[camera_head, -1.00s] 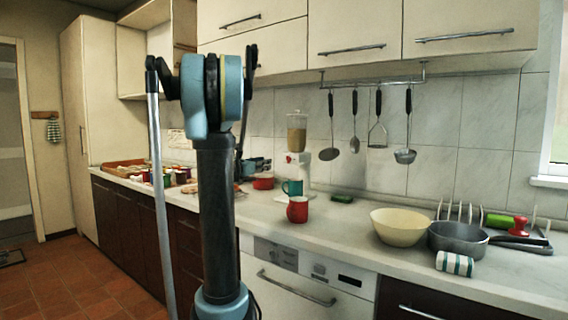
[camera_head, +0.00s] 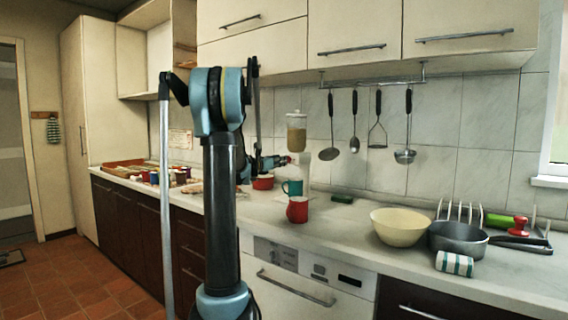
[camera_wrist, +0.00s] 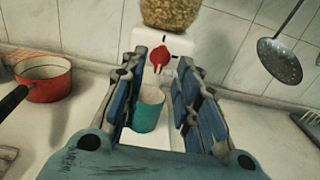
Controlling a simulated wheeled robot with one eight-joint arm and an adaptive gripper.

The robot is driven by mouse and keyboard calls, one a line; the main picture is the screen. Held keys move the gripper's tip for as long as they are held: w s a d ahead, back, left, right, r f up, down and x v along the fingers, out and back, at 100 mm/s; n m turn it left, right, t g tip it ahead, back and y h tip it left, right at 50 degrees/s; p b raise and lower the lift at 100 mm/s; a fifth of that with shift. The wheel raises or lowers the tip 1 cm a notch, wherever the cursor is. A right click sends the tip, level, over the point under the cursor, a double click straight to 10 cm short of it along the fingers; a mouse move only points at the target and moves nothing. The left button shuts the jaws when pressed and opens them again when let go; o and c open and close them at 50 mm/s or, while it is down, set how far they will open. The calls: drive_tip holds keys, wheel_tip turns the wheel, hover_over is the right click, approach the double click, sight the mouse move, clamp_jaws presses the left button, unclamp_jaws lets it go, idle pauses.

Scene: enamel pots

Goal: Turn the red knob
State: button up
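The red knob (camera_wrist: 159,56) is on the front of a white dispenser (camera_wrist: 180,46) in the wrist view. My gripper (camera_wrist: 162,60) is open, with one blue-padded finger on each side of the knob in that picture. I cannot tell whether the fingertips reach as far as the knob, and I see no clear contact. In the head view, my gripper (camera_head: 281,161) is at the dispenser's front, left of its jar (camera_head: 297,137). A teal mug (camera_wrist: 148,108) stands below the knob at the dispenser.
A red mug (camera_head: 297,210) stands in front of the dispenser. A red pot (camera_wrist: 44,79) is to the left. A skimmer (camera_wrist: 279,61) hangs at right. A cream bowl (camera_head: 399,227) and grey pan (camera_head: 457,238) stand farther right on the counter.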

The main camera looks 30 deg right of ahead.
drive_tip(key=shift+x, duration=2.55)
drive_tip(key=shift+c, duration=0.3)
drive_tip(key=shift+w, duration=0.1)
clamp_jaws()
